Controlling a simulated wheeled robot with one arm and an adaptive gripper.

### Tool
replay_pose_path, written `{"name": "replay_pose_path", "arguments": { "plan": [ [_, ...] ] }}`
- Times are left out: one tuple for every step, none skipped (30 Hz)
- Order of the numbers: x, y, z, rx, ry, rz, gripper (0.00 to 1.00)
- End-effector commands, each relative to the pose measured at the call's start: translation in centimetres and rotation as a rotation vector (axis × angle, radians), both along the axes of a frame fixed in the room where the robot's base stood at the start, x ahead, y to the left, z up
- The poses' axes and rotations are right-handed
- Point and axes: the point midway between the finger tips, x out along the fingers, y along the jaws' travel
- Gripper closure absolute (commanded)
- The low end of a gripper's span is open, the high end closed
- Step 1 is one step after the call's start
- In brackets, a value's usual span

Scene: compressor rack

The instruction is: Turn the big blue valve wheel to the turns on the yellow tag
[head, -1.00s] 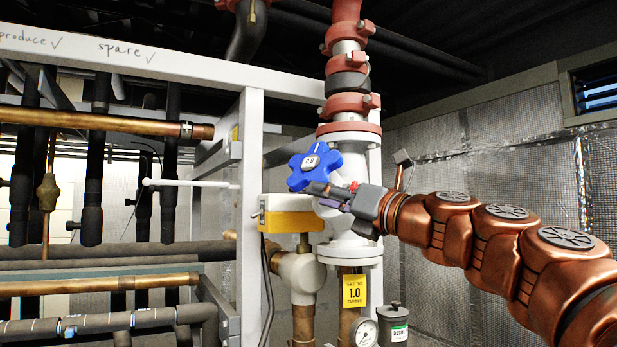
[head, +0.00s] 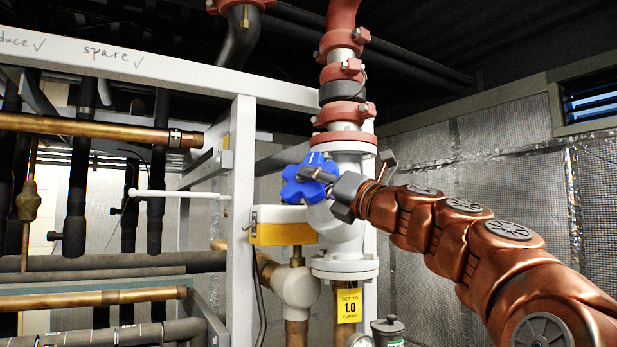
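The big blue valve wheel (head: 296,186) is on the white valve body (head: 343,243) in the red and white vertical pipe. My gripper (head: 318,175) is at the right side of the wheel, with its fingers over the wheel's front near the hub. The fingers overlap in this view, so I cannot tell whether they are open or shut, or whether they touch the wheel. They hide the number on the hub. The yellow tag (head: 348,306) hangs below the valve and reads "SET TO 1.0 TURNS".
A yellow and white box (head: 283,233) sits just below left of the wheel. The white rack frame (head: 243,200) stands to the left, with copper and black pipes behind it. A dark canister (head: 387,328) stands at the bottom, beside a partly visible gauge.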

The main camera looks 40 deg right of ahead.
Motion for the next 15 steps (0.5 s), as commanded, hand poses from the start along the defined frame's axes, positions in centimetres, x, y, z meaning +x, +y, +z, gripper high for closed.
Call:
{"name": "replay_pose_path", "arguments": {
  "plan": [
    [0.5, 0.1, 0.2, -0.001, 0.0, 0.0, 0.67],
    [0.7, 0.2, 0.3, -0.001, 0.0, 0.0, 0.67],
    [1.0, 0.2, 0.4, -0.002, 0.0, -0.001, 0.67],
    [1.1, 0.2, 0.5, -0.002, 0.0, -0.001, 0.67],
    [1.3, 0.2, 0.5, -0.002, -0.001, -0.002, 0.67],
    [1.4, 0.2, 0.6, -0.002, -0.001, -0.002, 0.67],
    [1.5, 0.2, 0.6, -0.002, -0.001, -0.002, 0.67],
    [1.6, 0.2, 0.6, -0.002, -0.001, -0.001, 0.67],
    [1.6, 0.2, 0.7, -0.001, -0.002, -0.002, 0.67],
    [1.7, 0.3, 0.7, -0.001, -0.002, -0.002, 0.67],
    [1.7, 0.3, 0.7, -0.001, -0.002, -0.002, 0.67],
    [1.7, 0.3, 0.7, -0.001, -0.002, -0.002, 0.67],
    [1.7, 0.3, 0.7, -0.001, -0.002, -0.002, 0.67],
    [1.7, 0.3, 0.7, -0.001, -0.002, -0.002, 0.67],
    [1.7, 0.3, 0.7, -0.001, -0.002, -0.002, 0.67]
  ]
}}
